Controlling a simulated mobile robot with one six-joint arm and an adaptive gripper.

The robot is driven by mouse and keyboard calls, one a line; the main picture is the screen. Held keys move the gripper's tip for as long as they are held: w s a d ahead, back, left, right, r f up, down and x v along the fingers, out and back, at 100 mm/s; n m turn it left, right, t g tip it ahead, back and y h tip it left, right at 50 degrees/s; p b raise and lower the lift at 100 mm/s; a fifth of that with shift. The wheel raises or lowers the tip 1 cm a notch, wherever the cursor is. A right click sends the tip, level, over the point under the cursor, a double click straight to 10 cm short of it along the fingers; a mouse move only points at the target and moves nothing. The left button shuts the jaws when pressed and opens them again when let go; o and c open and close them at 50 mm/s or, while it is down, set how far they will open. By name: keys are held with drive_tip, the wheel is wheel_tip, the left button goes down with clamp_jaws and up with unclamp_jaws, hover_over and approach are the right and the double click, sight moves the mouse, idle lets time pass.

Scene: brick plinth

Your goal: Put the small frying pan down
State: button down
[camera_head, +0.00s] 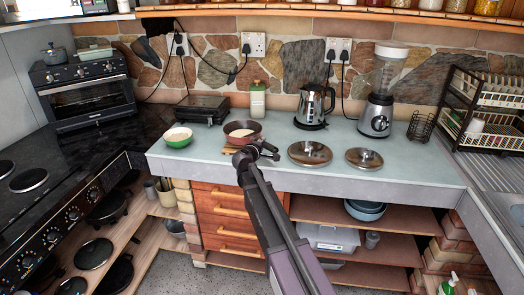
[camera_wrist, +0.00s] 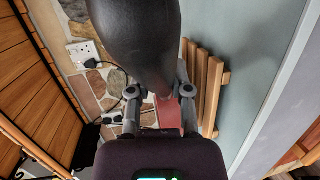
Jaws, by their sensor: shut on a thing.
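In the wrist view the handle (camera_wrist: 140,40) fills the upper middle and passes between the fingers of my gripper (camera_wrist: 160,92). A small red patch shows behind it. A slatted wooden trivet (camera_head: 230,151) shows under or just in front of the pan; its slats (camera_wrist: 205,80) also show in the wrist view. I cannot tell whether the pan touches it.
Two lids (camera_head: 310,153) lie to the right, with a kettle (camera_head: 315,106) and blender (camera_head: 381,100) beyond. The front right counter is clear.

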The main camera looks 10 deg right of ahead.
drive_tip(key=shift+w, duration=0.1)
drive_tip(key=shift+w, duration=0.3)
drive_tip(key=shift+w+d+f+b, duration=0.15)
drive_tip(key=shift+w+f+b, duration=0.1)
drive_tip(key=shift+f+b, duration=1.6)
drive_tip(key=c, duration=0.5)
unclamp_jaws()
drive_tip(key=shift+c, duration=0.2)
drive_tip(key=p+v, duration=0.2)
drive_tip(key=v, duration=1)
